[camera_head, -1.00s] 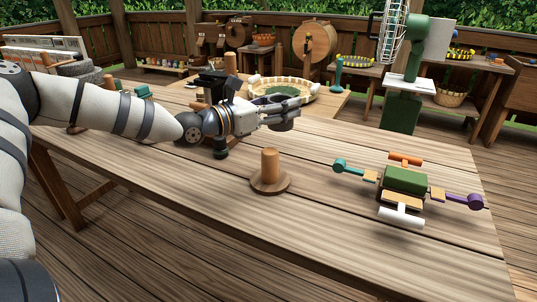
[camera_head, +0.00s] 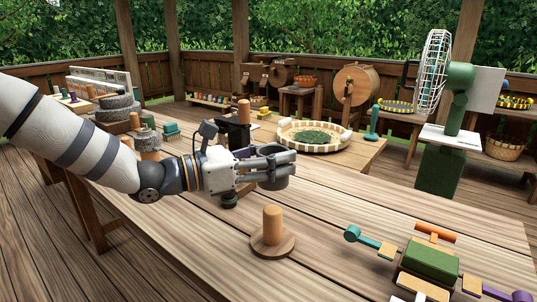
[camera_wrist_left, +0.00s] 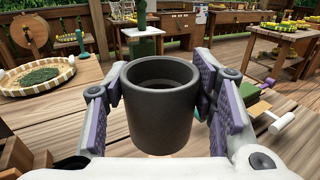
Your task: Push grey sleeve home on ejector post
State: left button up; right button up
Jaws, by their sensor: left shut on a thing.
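The grey sleeve (camera_head: 279,181) is a dark, open-ended ring, upright between the fingers of my left gripper (camera_head: 275,162). The left wrist view shows it large, with the gripper's pads (camera_wrist_left: 160,100) shut on its left and right sides and the sleeve (camera_wrist_left: 160,115) open at the top. The ejector post (camera_head: 272,224) is an orange-brown wooden peg upright on a round wooden base (camera_head: 272,245) on the table. In the head view the sleeve appears above the post's top, apart from it. The post cannot be made out in the left wrist view. My right gripper is out of view.
A green block with coloured handles (camera_head: 431,260) lies on the table right of the post. A round, striped-rim tray (camera_head: 314,136) sits behind. A green stand with a white fan (camera_head: 437,150) is at the back right. Table planks around the post are clear.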

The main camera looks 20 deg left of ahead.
pick_arm(q)
jog(key=shift+r, duration=0.1)
jog(key=b, duration=0.1)
send_over(264, 222)
jog(key=x, duration=0.2)
jog(key=shift+w+f, duration=0.1)
jog(key=shift+f, duration=2.45)
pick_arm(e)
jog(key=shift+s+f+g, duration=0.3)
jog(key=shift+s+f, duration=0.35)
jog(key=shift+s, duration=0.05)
pick_arm(q)
jog(key=shift+f, duration=0.1)
jog(key=shift+f, duration=0.35)
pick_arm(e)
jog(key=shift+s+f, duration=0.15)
pick_arm(q)
jog(key=shift+f+b, duration=0.35)
jog(key=shift+f, duration=0.45)
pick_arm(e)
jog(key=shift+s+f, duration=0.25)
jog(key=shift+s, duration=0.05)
pick_arm(q)
jog(key=shift+a+f+b, duration=0.1)
jog(key=shift+f+b, duration=1.05)
jog(key=shift+f, duration=2.55)
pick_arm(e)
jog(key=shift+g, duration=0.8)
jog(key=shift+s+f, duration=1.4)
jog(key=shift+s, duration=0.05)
